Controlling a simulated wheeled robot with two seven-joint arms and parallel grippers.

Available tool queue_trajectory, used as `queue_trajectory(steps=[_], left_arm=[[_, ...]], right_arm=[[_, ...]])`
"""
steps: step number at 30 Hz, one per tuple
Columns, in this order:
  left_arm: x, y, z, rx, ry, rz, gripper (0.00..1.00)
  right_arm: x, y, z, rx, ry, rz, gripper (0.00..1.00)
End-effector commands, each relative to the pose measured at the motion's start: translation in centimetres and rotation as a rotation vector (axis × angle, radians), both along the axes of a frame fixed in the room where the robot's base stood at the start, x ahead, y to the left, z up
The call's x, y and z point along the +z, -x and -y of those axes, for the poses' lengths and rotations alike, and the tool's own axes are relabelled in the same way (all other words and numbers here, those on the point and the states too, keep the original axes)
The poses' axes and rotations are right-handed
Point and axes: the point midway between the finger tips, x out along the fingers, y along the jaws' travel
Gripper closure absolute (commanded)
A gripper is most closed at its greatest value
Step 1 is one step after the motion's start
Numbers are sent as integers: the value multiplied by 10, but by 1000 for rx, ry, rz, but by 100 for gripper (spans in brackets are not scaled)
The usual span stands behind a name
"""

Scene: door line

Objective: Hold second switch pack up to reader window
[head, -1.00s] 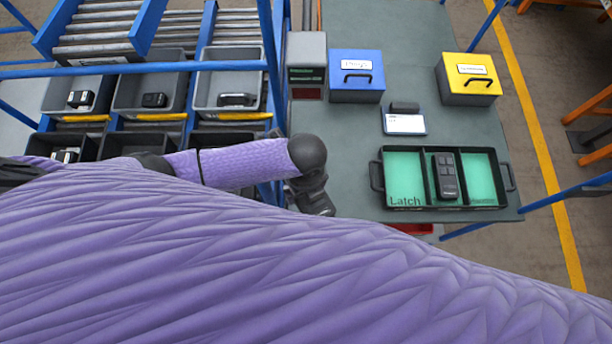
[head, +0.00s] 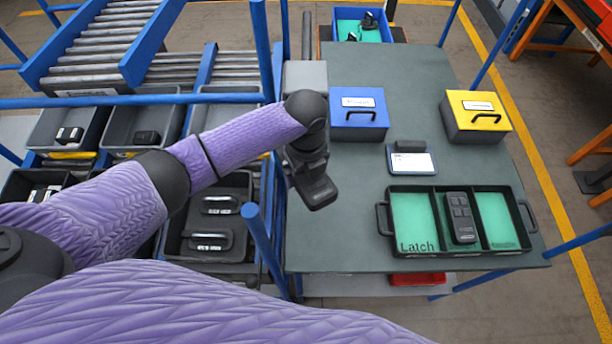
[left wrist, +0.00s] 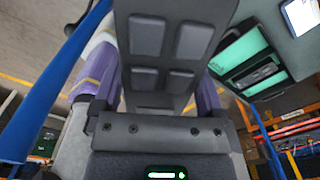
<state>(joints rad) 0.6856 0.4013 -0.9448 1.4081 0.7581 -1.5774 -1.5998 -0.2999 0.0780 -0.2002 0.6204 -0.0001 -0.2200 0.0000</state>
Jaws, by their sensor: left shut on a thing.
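My left gripper (head: 308,160) is shut on a dark switch pack (head: 318,191), held above the left part of the grey table. In the left wrist view the pack (left wrist: 163,48) fills the upper middle and shows several raised grey buttons. The grey reader (head: 304,75) stands at the table's left side; my wrist covers its front, so its window is hidden and I cannot tell the gap to the pack. Another switch pack (head: 461,217) lies in the middle compartment of the black tray (head: 424,254), which has green-lined compartments, the left one marked "Latch". My right gripper is not in view.
A blue box (head: 358,126) and a yellow box (head: 476,127) stand at the back of the table (head: 420,70). A small display (head: 412,163) lies before them. Blue rack posts and grey bins (head: 228,178) are at left.

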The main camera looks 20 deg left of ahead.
Motion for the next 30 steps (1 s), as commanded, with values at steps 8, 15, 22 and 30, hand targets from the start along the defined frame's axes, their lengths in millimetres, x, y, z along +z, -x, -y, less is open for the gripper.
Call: queue_trajectory(steps=[8, 15, 22, 30], left_arm=[[10, 29, 8, -3, 0, -4, 77], [7, 78, 22, -2, -1, -4, 77], [3, 114, 33, -1, 0, -1, 77], [0, 116, 33, 1, 0, 1, 77]], right_arm=[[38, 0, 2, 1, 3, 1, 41], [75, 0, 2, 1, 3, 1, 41], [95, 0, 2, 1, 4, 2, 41], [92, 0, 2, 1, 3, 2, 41]])
